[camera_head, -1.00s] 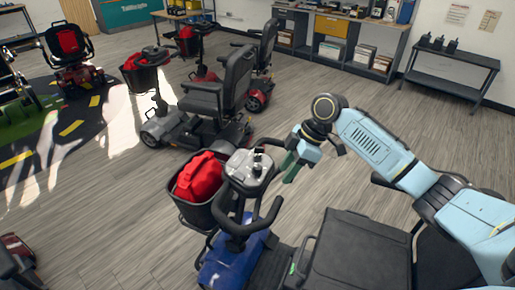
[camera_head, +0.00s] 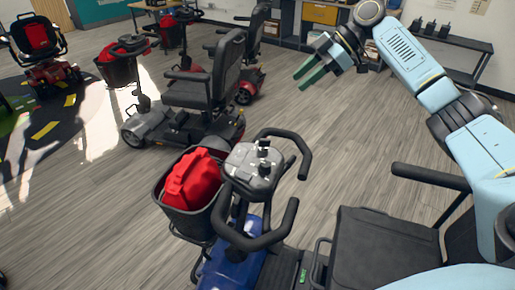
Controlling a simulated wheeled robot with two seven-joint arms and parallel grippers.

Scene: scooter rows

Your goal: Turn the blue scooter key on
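The blue scooter (camera_head: 232,268) stands at the bottom centre of the head view, with black looped handlebars and a grey control console (camera_head: 252,166). Small black parts stick up from the console; I cannot tell which of them is the key. My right gripper (camera_head: 306,76) is above and to the right of the console, well apart from it. Its two green-tipped fingers are spread with nothing between them. My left gripper is not in view.
A black basket (camera_head: 186,222) holding a red bag (camera_head: 193,182) is on the scooter's front, left of the console. A black seat (camera_head: 384,249) is at lower right. A grey scooter (camera_head: 190,100) stands behind. Wooden floor (camera_head: 335,155) lies open right of the handlebars.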

